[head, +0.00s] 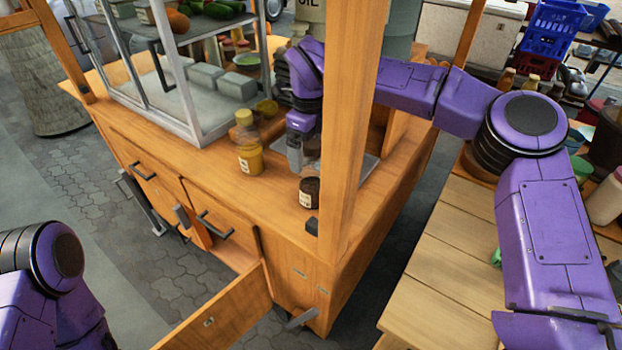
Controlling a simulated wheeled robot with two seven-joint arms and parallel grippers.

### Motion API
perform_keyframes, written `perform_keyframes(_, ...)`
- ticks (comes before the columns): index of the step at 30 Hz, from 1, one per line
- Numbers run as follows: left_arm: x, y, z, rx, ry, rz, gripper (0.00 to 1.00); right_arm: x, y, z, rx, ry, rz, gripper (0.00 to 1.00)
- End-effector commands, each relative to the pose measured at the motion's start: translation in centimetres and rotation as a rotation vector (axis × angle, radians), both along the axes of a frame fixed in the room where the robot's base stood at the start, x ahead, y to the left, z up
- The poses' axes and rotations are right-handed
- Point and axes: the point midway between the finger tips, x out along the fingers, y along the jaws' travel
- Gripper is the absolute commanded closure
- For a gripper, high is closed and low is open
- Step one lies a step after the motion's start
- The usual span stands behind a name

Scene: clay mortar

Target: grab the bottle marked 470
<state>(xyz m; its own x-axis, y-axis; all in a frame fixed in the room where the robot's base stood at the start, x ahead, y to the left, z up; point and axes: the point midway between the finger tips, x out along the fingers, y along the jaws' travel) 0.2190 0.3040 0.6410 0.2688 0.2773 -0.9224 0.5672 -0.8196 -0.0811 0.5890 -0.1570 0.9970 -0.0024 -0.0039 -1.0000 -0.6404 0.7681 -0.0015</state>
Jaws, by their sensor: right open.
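A bottle with yellow contents and a pale label (249,158) stands upright on the wooden cart's counter. A small dark jar with a pale label (309,194) stands to its right, closer to the counter's front edge. No number can be read on either label. My right gripper (302,160) is open and points down over the counter, right of the yellow bottle and just behind and above the dark jar. Its fingers are partly blurred against the background, and I cannot tell whether they touch anything. My left arm shows at the lower left, but its gripper is out of the frame.
A wooden post (352,130) rises at the cart's corner in front of my right arm. A glass display case (200,125) stands on the counter at left. A drawer or door (222,315) hangs open below. A slatted wooden table (450,260) is at right.

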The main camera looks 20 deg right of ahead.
Motion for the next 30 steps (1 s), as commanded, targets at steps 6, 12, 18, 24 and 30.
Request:
perform_keyframes(6,0.0,0.0,0.4,0.0,0.0,0.0,1.0,-0.1,-0.3,-2.3,0.001,-0.001,-0.003,0.0)
perform_keyframes(12,0.0,0.0,0.4,0.0,0.0,0.0,1.0,0.0,-0.3,-2.3,0.001,-0.002,-0.003,0.1)
perform_keyframes(18,0.0,0.0,0.4,0.0,0.0,0.0,1.0,-0.1,-0.3,-2.3,0.001,-0.001,-0.004,0.75)
perform_keyframes(24,0.0,0.0,0.4,0.0,0.0,0.0,1.0,-0.1,-0.3,-2.3,0.001,-0.002,-0.005,0.86)
perform_keyframes(30,0.0,0.0,0.3,0.0,0.0,0.0,1.0,0.0,-0.3,-1.3,0.001,-0.004,-0.006,0.86)
